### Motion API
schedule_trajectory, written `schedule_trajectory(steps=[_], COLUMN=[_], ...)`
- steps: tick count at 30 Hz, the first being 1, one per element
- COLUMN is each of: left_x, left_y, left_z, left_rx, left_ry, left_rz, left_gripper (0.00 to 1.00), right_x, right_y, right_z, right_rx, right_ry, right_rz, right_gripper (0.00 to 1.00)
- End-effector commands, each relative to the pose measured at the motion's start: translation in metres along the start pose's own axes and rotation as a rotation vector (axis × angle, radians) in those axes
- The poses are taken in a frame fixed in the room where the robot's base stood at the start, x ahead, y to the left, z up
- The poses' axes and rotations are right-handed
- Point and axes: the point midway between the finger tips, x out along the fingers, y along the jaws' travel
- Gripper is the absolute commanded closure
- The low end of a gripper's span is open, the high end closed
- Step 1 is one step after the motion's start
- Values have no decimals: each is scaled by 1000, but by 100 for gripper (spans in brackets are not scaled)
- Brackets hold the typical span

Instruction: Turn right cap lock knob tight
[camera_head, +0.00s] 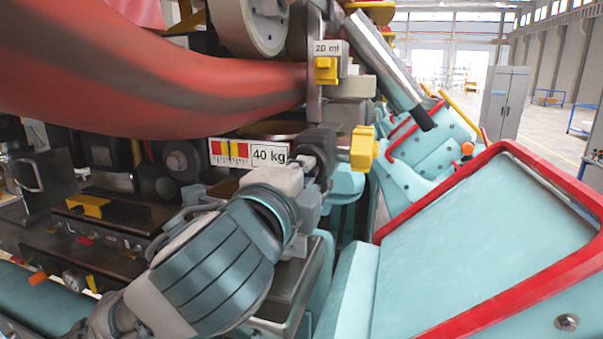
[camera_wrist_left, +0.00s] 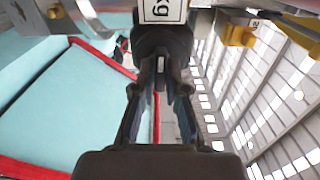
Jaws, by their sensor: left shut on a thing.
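My left gripper (camera_head: 312,166) reaches in from lower left to a dark round knob (camera_head: 320,142) beside the white "40 kg" label. In the left wrist view, the fingers (camera_wrist_left: 160,72) close together on this dark knob (camera_wrist_left: 163,40), below the end of the label (camera_wrist_left: 165,10). The fingers hide part of the knob, so how far it is turned cannot be told. A yellow knob (camera_head: 363,148) shows just right of the dark knob in the head view. Whether the two are joined is unclear. My right gripper is not in view.
A yellow block with a "20 ml" label (camera_head: 327,70) is above. A thick red-grey curved body (camera_head: 200,90) hangs close over my left arm. A teal panel with a red rim (camera_head: 480,250) fills the right. A metal tube (camera_head: 385,60) slants at upper right.

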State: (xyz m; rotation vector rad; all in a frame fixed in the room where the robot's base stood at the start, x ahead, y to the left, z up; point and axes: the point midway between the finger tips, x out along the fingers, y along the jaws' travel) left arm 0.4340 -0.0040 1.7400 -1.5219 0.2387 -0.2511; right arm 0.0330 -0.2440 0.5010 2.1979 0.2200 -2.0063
Motion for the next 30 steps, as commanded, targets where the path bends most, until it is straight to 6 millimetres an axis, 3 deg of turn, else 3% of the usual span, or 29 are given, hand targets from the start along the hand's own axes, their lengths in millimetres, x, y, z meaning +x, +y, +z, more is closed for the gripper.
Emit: schedule_trajectory(steps=[6, 7, 10, 21, 26, 30], left_x=[2, 2, 2, -5, -32, -64], left_y=[6, 6, 6, 1, 1, 2], left_z=[-2, -2, -2, -1, -1, 0], left_rx=[4, 4, 3, 0, 3, 3], left_ry=[1, 1, 1, 1, 2, 1], left_rz=[16, 16, 14, 4, 1, 1], left_gripper=[100, 85, 62, 62, 62, 62], right_x=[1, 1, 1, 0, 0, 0], right_y=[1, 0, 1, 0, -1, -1], right_z=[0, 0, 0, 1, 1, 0], right_rx=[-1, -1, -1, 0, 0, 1], right_ry=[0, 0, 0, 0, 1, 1], right_rz=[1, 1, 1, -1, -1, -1], right_gripper=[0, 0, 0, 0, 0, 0])
